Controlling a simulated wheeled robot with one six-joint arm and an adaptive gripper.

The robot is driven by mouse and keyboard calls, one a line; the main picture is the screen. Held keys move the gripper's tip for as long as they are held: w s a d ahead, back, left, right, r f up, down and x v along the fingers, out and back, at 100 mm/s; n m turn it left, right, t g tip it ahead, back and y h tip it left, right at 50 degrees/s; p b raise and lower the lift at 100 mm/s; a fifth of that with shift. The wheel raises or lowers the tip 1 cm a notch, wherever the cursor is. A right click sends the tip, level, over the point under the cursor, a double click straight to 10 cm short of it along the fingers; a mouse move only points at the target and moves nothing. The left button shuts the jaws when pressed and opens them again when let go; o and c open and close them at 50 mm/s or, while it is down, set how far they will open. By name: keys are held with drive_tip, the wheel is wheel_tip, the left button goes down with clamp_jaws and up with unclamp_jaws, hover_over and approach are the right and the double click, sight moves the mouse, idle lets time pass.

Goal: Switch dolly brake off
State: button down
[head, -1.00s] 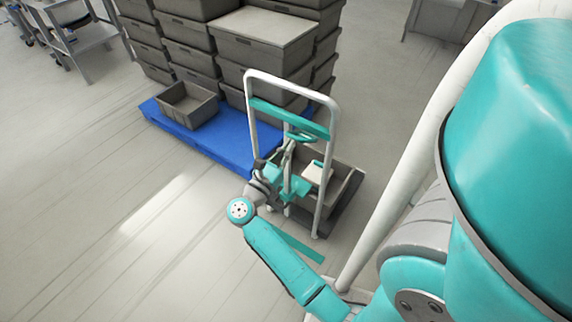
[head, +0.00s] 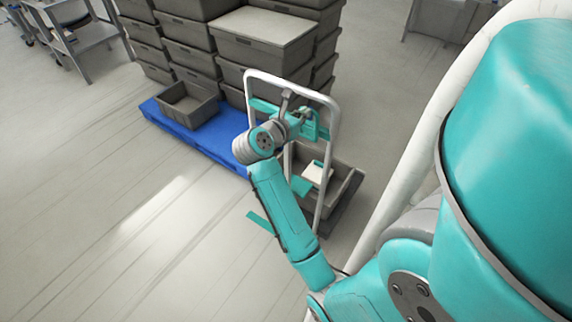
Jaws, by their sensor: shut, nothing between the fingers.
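The dolly has a white upright handle frame (head: 334,130) with a teal crossbar (head: 262,105) near its top. A dark grey crate (head: 345,165) sits on its low deck. My gripper (head: 302,115) is shut and empty, up at the crossbar inside the handle frame. It covers part of the bar, and I cannot tell if it touches. A teal piece (head: 322,126) shows just right of the gripper; I cannot tell if it belongs to the dolly. Another small teal piece (head: 300,186) shows low by the crate. I cannot make out the brake or its setting.
A blue pallet (head: 222,150) with stacked grey crates (head: 262,48) stands behind the dolly, with an open crate (head: 187,102) on its front corner. Floor at the left is clear. A trolley (head: 78,38) stands far left.

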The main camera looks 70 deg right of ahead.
drive_tip(key=shift+s+d+r, duration=0.1)
drive_tip(key=shift+d, duration=0.45)
